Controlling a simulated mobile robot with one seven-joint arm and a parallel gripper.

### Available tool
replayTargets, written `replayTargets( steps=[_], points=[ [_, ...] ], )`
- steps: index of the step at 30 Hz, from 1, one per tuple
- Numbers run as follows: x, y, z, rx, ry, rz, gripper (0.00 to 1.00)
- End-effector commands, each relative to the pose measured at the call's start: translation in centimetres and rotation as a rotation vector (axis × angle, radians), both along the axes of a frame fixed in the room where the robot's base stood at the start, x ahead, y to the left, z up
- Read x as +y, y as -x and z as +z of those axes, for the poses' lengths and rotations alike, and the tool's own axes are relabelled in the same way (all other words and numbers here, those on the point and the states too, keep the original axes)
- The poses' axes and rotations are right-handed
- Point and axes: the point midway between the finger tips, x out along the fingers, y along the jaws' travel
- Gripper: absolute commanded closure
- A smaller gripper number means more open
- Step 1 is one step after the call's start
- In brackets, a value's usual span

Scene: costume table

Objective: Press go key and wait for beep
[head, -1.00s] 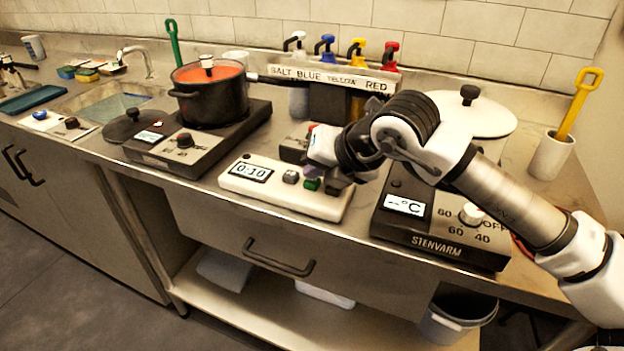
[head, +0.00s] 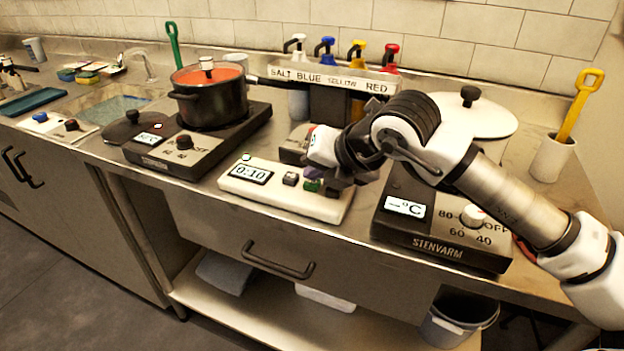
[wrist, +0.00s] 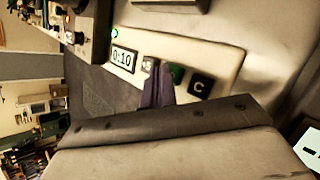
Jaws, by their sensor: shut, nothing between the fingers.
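The white timer box (head: 275,192) sits on the counter. Its display (head: 250,173) reads 0:10, and a small lamp (head: 246,156) above it glows green. The lamp (wrist: 114,33) and display (wrist: 123,58) also show in the wrist view. A grey key (head: 290,179), a green key (head: 311,186) and a dark key marked C (wrist: 199,86) sit in a row. My gripper (head: 325,187) is shut and empty, low over the right part of the timer. In the wrist view its fingertips (wrist: 157,88) partly hide the green key (wrist: 177,74). I cannot tell whether they touch it.
A STENVARM hotplate (head: 440,225) stands right of the timer. Left is another hotplate (head: 170,160) with a dark pot (head: 215,105). A labelled rack of pump bottles (head: 330,78) stands behind. A white cup (head: 552,157) with a yellow-handled tool stands far right.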

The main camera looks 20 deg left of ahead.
Motion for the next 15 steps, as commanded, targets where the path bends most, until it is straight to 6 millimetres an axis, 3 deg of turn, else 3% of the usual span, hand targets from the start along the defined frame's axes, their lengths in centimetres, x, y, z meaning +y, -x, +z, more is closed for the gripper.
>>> replayTargets(
  steps=[6,15],
  points=[
    [0.02,0.00,1.21,-0.002,0.001,0.000,1.00],
    [0.01,0.00,1.27,-0.001,0.000,0.000,1.00]
  ],
)
